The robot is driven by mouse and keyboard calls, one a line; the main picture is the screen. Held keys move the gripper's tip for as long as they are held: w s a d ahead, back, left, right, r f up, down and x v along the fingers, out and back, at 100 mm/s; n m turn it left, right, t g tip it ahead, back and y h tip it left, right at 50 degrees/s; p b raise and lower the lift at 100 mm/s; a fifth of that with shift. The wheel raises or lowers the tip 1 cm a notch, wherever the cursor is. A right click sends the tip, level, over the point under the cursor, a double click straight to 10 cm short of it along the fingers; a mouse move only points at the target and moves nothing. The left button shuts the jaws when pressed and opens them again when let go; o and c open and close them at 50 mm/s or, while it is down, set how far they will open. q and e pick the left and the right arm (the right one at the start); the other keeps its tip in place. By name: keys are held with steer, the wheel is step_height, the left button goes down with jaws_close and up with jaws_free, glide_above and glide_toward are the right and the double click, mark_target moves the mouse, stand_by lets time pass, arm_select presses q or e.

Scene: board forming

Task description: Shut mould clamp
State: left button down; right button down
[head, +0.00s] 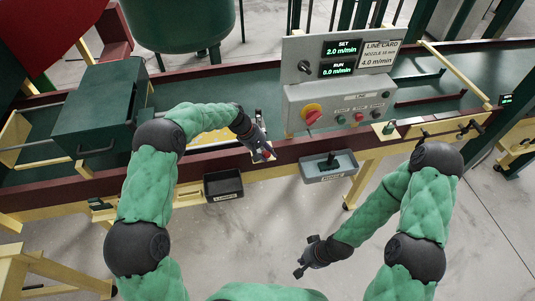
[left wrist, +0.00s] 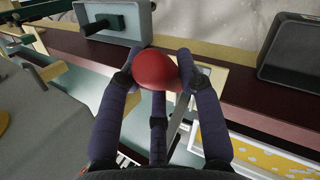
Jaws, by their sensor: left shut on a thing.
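My left gripper (head: 265,152) is at the red-brown front rail, left of the control panel. In the left wrist view its fingers (left wrist: 156,66) are shut on a round red knob (left wrist: 154,72). A pale metal lever (left wrist: 178,122) shows below the knob, between the fingers. I take this to be the mould clamp's handle; the rest of the clamp is mostly hidden by the gripper, and its position is unclear. My right gripper (head: 304,262) hangs low over the floor, away from the rail; its jaw opening is too small to judge.
The control box (head: 340,100) with a red knob and buttons stands right of my left gripper. A black bin (head: 223,185) and a grey tray (head: 328,167) hang on the rail's front. A dark green box (head: 95,112) stands on the left. The floor in front is open.

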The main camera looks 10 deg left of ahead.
arm_select(q)
steer(key=shift+w+a+r+g+h, duration=0.2)
steer(key=shift+w+r+g+h, duration=0.25)
steer(key=shift+g, duration=0.45)
steer(key=shift+w+f, duration=0.1)
steer(key=shift+w, duration=0.05)
